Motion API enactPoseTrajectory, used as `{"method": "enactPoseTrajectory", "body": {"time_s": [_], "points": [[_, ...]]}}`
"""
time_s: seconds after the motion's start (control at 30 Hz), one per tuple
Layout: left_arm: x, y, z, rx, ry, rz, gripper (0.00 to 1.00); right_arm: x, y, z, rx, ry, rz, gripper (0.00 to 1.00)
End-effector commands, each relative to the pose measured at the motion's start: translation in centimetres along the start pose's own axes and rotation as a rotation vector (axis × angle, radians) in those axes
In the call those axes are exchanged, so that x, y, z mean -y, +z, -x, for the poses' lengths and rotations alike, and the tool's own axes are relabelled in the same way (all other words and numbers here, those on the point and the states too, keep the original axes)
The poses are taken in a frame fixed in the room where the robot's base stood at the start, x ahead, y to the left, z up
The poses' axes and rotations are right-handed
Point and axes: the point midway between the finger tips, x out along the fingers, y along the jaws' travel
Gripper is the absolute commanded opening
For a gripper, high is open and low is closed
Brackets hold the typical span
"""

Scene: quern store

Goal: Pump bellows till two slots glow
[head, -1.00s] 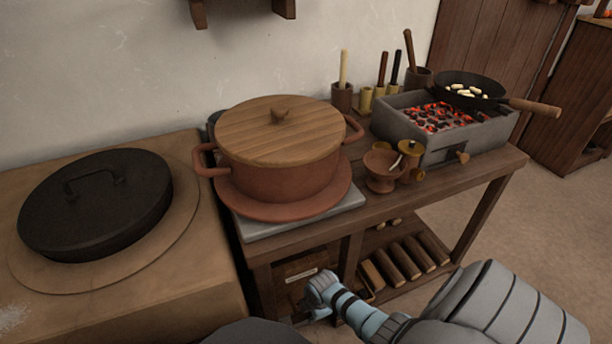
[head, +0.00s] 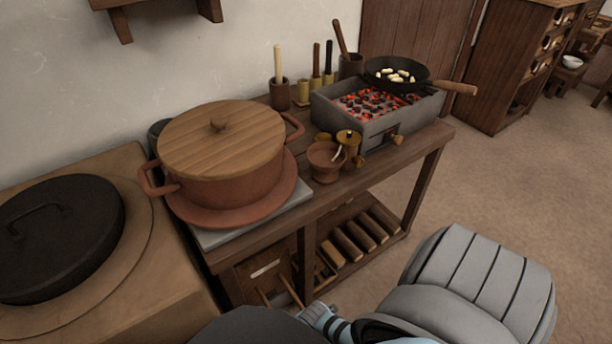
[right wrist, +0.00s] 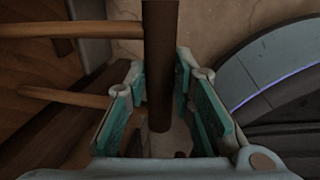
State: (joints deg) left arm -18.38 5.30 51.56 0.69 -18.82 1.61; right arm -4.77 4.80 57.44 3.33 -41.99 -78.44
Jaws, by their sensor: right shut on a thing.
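My right gripper (right wrist: 160,105) is shut on a dark brown upright rod (right wrist: 160,60) in the right wrist view. In the head view my right wrist (head: 322,318) is at the bottom edge, in front of the bench's lower shelf, and its fingers are mostly hidden. Two thin wooden rods stick out beside it; I cannot tell if they belong to a bellows. A grey brazier (head: 345,126) on the bench holds red-glowing coals (head: 368,103). I cannot make out glowing slots on its front. My left gripper is not in view.
A lidded clay pot (head: 225,188), a small clay bowl (head: 324,168) and a pan (head: 400,88) stand on or over the bench (head: 312,205). A black lid (head: 60,240) lies at the left. Logs (head: 350,240) fill the lower shelf. Floor to the right is open.

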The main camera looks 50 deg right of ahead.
Motion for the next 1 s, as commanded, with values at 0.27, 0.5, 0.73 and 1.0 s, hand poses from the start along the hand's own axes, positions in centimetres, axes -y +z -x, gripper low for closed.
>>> {"method": "enactPoseTrajectory", "body": {"time_s": [0.27,0.5,0.73,1.0], "points": [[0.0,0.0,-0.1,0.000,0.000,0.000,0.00,-0.2,0.2,0.0,0.003,0.004,0.003,0.40],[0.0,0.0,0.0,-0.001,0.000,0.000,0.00,-0.1,0.1,0.0,0.002,0.004,0.000,0.43],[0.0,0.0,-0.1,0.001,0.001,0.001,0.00,-0.2,0.1,1.2,0.001,0.007,0.000,0.43],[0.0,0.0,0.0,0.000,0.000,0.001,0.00,-0.1,0.1,7.4,0.002,0.007,0.001,0.43]]}}
